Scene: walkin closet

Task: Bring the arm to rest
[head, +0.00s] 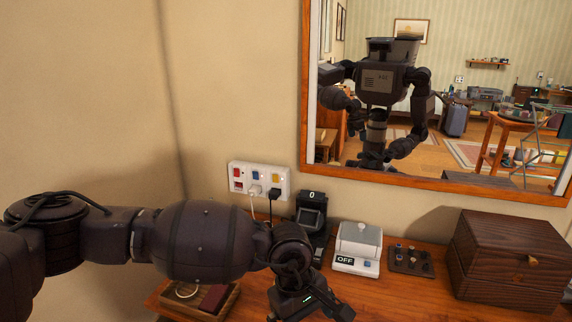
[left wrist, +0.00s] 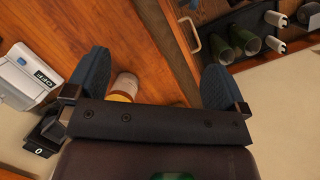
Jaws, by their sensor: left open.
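My left arm comes in from the left in the head view and reaches across above the wooden desk (head: 400,298). My left gripper (head: 308,314) is at the bottom edge there, over the front of the desk. In the left wrist view its two fingers (left wrist: 152,80) stand wide apart with nothing held between them. A small white and orange round object (left wrist: 125,88) lies beyond the fingers, close to the left one in the picture. My right gripper is in neither view directly.
On the desk are a wooden tray (head: 222,304), a black device showing 0 (head: 311,215), a white device reading OFF (head: 358,248), a knob panel (head: 411,261) and a wooden box (head: 510,258). Behind are a socket panel (head: 259,180) and mirror (head: 440,179). Green bottles (left wrist: 237,40) show at the wrist view's top right.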

